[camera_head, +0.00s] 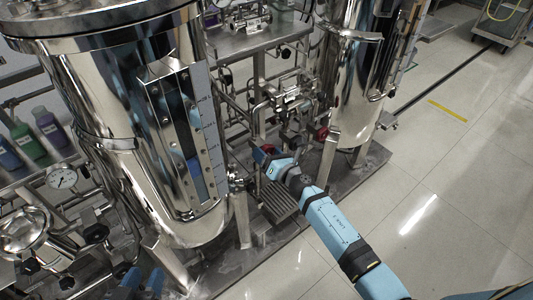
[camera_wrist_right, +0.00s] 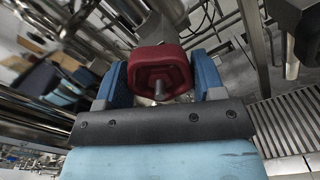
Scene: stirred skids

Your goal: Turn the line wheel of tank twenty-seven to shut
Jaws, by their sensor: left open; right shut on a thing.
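A dark red wheel (camera_wrist_right: 160,72) with a metal stem end at its centre sits between the blue fingers of my right gripper (camera_wrist_right: 162,80) in the right wrist view. The gripper is shut on it. The large left tank (camera_head: 105,110) has a sight gauge with small labels. I cannot read a tank number. My left gripper (camera_head: 143,280) is open at the lower left edge, partly cut off, and holds nothing visible.
Another red knob (camera_head: 321,134) is by the right tank (camera_head: 352,75). Pipes and valves (camera_head: 290,95) crowd the space between the tanks. A pressure gauge (camera_head: 63,178) and coloured bottles (camera_head: 50,132) are at the left. The tiled floor (camera_head: 450,160) at right is clear.

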